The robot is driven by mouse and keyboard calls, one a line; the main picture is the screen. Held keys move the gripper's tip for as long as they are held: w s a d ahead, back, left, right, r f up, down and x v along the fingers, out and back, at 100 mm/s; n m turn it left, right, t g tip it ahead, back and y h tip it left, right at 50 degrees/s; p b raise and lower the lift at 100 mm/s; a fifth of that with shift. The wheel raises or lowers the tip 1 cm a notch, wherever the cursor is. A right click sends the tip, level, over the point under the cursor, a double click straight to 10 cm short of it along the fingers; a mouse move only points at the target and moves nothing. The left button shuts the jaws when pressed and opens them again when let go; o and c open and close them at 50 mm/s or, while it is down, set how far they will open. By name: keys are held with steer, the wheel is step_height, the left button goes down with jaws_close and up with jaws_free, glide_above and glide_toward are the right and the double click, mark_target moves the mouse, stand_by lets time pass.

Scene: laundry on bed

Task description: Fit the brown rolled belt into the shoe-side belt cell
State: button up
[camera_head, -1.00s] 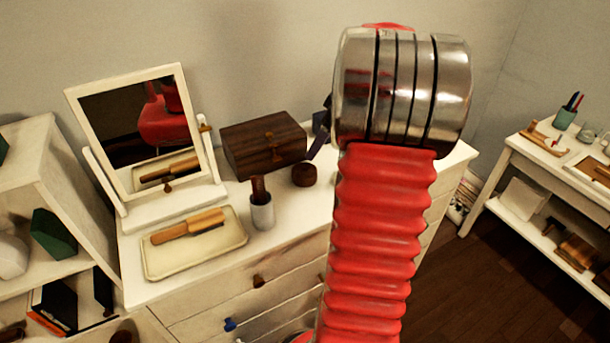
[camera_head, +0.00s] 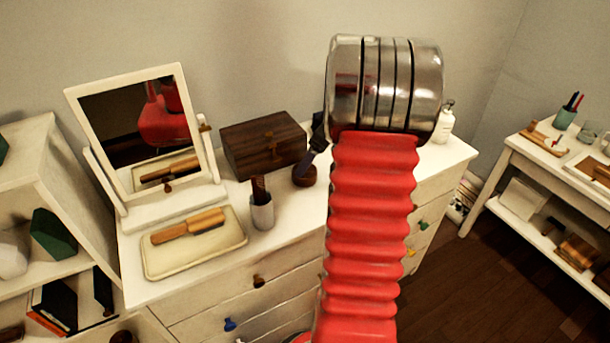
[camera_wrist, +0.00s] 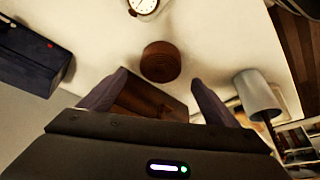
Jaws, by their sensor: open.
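A round dark brown roll, which looks like the brown rolled belt (camera_wrist: 160,61), lies on the white dresser top (camera_wrist: 215,45). In the head view the belt (camera_head: 304,176) is partly covered by a dark finger of my gripper, right of the wooden box. In the wrist view my gripper (camera_wrist: 156,86) is open and empty. Its fingers point toward the belt, which shows beyond and between the tips; I see no contact. The shoe-side belt cell is not one I can make out in either view.
A dark wooden box (camera_head: 264,146), a cup (camera_head: 262,213) with a comb, a tray (camera_head: 160,265) with a brush, and a mirror (camera_head: 130,195) stand left of the belt. A white bottle (camera_head: 444,124) stands right. The wrist view shows a clock (camera_wrist: 143,6) and a dark blue box (camera_wrist: 33,60).

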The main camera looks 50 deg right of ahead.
mark_target(308, 171)
steer(key=x, duration=0.5)
steer(key=shift+s+f, duration=0.1)
steer(key=shift+s, duration=0.05)
stand_by(0.3)
steer(key=c, duration=1.3)
step_height(308, 171, up, 10)
steer(key=shift+r, duration=0.1)
steer(key=shift+s+d, duration=0.1)
stand_by(0.7)
